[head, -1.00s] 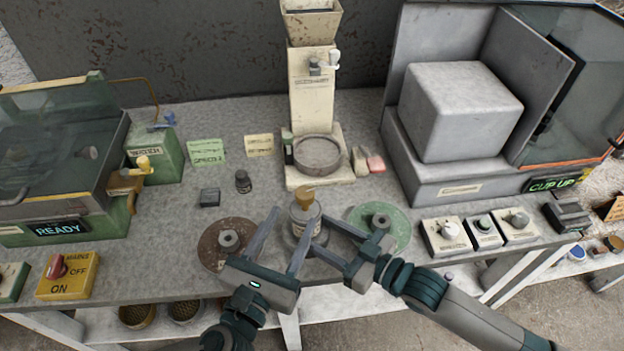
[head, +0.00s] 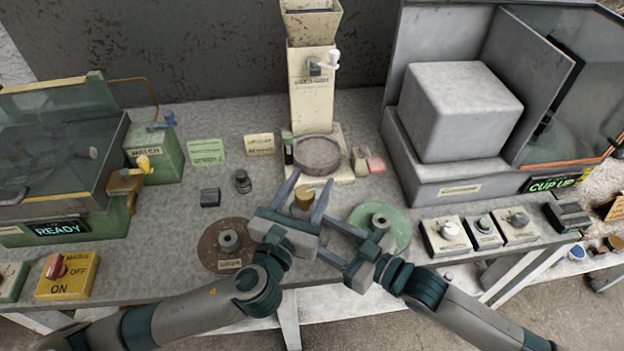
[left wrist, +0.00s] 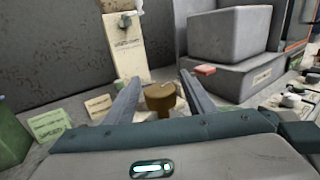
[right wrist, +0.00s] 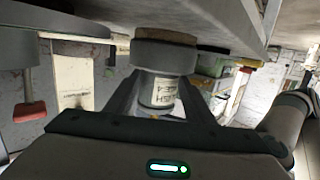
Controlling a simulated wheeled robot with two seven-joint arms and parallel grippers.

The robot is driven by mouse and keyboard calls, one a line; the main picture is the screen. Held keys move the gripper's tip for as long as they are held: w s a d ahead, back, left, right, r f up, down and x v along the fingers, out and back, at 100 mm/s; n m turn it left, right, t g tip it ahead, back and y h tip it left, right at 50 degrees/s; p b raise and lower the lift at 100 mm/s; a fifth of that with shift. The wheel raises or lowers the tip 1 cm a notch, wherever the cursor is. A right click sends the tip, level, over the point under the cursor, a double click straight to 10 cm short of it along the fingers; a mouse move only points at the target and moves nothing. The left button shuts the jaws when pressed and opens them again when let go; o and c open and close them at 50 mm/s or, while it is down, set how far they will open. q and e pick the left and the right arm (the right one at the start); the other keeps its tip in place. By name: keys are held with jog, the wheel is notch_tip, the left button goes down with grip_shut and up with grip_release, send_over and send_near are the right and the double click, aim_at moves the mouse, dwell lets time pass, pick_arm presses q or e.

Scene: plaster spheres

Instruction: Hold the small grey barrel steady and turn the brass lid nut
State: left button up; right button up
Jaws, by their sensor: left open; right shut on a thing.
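The brass lid nut (head: 304,196) is a short brown-gold knob; it also shows in the left wrist view (left wrist: 160,98). My left gripper (head: 311,178) is open, with one finger on each side of the nut and visible gaps between. The small grey barrel (right wrist: 160,92) carries a pale label with dark lettering. My right gripper (head: 325,236) is shut on the barrel, one finger on each side in the right wrist view. A wide grey round part (right wrist: 163,56) adjoins the barrel there. In the head view, my left gripper hides most of the barrel.
A brown disc (head: 212,258) lies left of the grippers and a green disc (head: 398,230) right. Behind stands a cream machine (head: 312,100) with a round dish (head: 318,155). A dark jar (head: 243,182) and grey block (head: 210,197) stand left; control boxes (head: 447,238) stand right.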

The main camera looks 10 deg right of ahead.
pick_arm(q)
jog(key=shift+x, duration=0.8)
jog(key=c, duration=1.1)
jog(key=m+h, duration=0.1)
jog(key=g+h, duration=0.1)
jog(key=m+g+h, duration=0.1)
jog(key=shift+s+d+m, duration=0.25)
jog(key=shift+m, duration=0.05)
jog(key=shift+s+d+m+g+h, duration=0.2)
jog(key=shift+m+g+h, duration=0.55)
jog(key=shift+g, duration=0.2)
jog(key=shift+s+d+m+g+h, duration=0.2)
jog(key=shift+m+g+h, duration=0.45)
jog(key=shift+g+h, duration=0.25)
